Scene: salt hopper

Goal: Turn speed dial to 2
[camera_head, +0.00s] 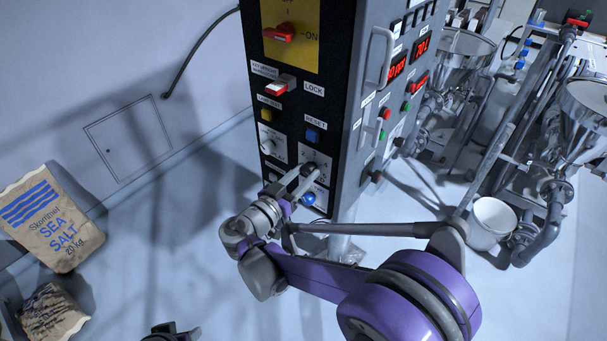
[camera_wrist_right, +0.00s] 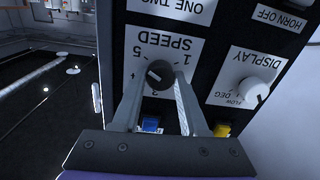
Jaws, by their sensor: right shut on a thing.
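The speed dial (camera_wrist_right: 160,74) is a dark round knob on a white plate marked SPEED, upside down in the right wrist view. Numbers ring it; I cannot tell for sure which one it points at. My right gripper (camera_wrist_right: 164,80) has one finger on each side of the knob and is shut on it. In the head view the dial (camera_head: 308,168) sits low on the cabinet's black front, and my right gripper (camera_head: 299,181) reaches it from below left. A dark part of my left gripper (camera_head: 172,332) shows at the bottom edge, mostly cut off.
The display dial (camera_wrist_right: 255,91) is beside the speed plate. A blue button (camera_head: 313,134), a yellow button (camera_head: 266,114) and a red LOCK switch (camera_head: 279,87) are above. Salt bags (camera_head: 50,218) lie at left. A white bucket (camera_head: 491,222) stands at right, near steel hoppers (camera_head: 590,100).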

